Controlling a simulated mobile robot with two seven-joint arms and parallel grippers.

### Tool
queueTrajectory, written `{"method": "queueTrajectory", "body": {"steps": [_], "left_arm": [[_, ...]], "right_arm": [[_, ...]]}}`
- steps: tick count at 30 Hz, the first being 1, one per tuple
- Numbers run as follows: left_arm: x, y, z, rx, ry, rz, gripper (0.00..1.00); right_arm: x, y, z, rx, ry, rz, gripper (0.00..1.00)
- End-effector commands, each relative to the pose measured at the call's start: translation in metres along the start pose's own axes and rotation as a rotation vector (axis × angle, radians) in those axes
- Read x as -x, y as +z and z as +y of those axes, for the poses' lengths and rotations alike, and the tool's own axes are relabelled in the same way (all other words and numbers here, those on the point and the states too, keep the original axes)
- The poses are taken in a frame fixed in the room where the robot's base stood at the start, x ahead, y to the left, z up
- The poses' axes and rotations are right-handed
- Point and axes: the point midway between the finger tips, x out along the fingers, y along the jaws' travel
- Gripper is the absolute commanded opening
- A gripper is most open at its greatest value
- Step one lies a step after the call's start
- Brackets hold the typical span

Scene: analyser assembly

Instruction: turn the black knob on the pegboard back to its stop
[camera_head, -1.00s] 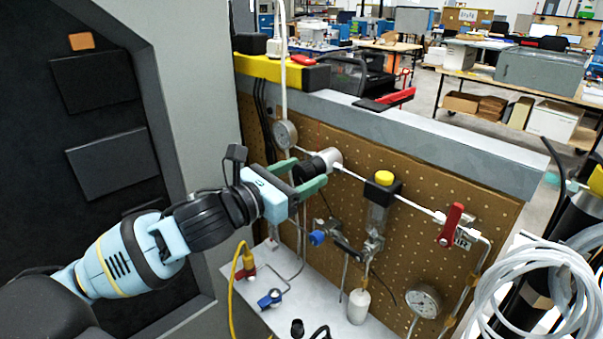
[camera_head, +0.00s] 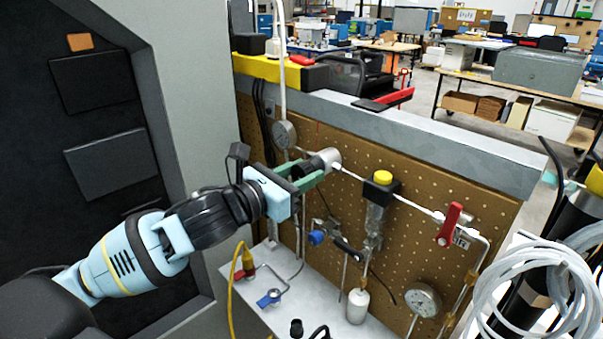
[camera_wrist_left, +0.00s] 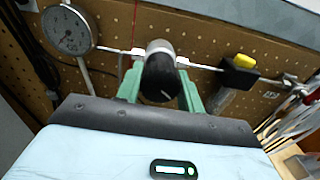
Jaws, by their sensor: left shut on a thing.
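The black knob (camera_wrist_left: 160,79) sits on the end of a silver valve body on the pegboard (camera_head: 420,215). In the wrist view its round front face shows a pale mark near the lower edge. My left gripper (camera_head: 311,171) is shut on the knob, with one green finger on each side of it. In the head view the fingers hide most of the knob, and the silver body (camera_head: 329,158) shows just beyond them. My right gripper is not in view.
A round gauge (camera_head: 285,135) hangs left of the knob. A yellow-capped fitting (camera_head: 383,178) and a red-handled valve (camera_head: 450,224) stand to the right. A blue knob (camera_head: 317,237) is below. Coiled clear tubing (camera_head: 545,285) fills the lower right.

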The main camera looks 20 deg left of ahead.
Motion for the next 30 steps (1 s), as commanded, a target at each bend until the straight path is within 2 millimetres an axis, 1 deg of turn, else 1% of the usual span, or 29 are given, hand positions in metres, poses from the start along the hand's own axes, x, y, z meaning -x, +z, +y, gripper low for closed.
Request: {"method": "queueTrajectory", "body": {"steps": [5, 11, 30], "left_arm": [[0.0001, -0.0001, 0.0, 0.066, 0.0, 0.0, 0.15], [0.0001, -0.0002, -0.0001, 0.208, 0.0, 0.001, 0.15], [0.0, -0.0002, -0.0003, 0.815, 0.0, 0.001, 0.15]], "right_arm": [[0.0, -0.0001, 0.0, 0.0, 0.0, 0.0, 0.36], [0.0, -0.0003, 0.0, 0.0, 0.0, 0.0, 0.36], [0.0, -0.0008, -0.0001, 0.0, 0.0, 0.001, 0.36]]}}
